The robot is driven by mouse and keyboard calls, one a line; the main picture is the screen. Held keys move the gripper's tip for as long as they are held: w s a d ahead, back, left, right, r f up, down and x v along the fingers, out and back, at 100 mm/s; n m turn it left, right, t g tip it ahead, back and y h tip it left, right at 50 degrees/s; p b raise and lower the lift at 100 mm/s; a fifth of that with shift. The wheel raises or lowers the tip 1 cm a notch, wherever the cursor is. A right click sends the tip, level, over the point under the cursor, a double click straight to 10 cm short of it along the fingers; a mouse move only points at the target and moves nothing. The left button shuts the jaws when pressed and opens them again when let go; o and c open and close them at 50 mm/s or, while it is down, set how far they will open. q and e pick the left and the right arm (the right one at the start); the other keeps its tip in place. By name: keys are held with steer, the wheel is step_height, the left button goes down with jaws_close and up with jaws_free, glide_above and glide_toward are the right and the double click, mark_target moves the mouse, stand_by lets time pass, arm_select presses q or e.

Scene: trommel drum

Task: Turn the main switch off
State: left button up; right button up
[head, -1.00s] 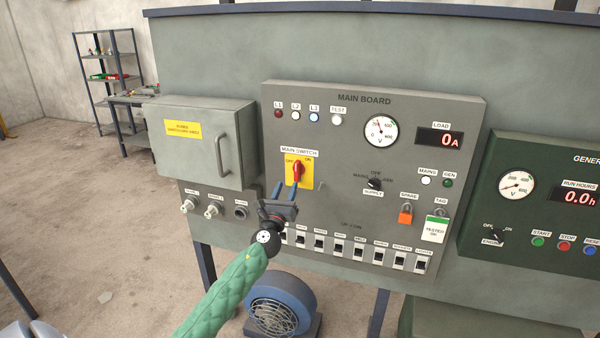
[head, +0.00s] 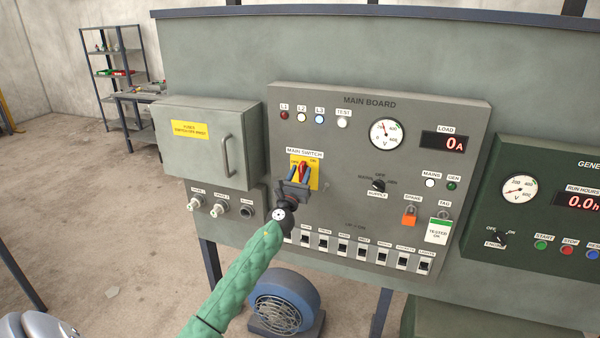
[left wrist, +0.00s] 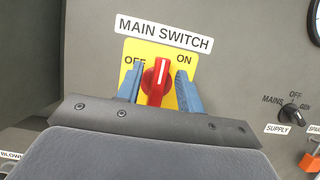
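The main switch is a red rotary handle (left wrist: 157,82) on a yellow plate (left wrist: 133,49) marked OFF at left and ON at right. In the left wrist view the handle stands nearly upright, its white line pointing up between the two marks. My left gripper (left wrist: 160,88) has its two blue fingers apart, one on each side of the red handle, with gaps visible. In the head view the left gripper (head: 304,174) is in front of the switch and covers part of the plate. My right gripper is not in view.
The main board (head: 365,140) also carries a supply knob (head: 378,186), an orange padlock (head: 409,218) and a row of breakers (head: 363,252) below. A grey box with a handle (head: 208,145) juts out to the left. A blue blower (head: 284,300) stands below.

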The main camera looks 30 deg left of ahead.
arm_select(q)
steer(key=shift+w, duration=0.1)
jaws_close()
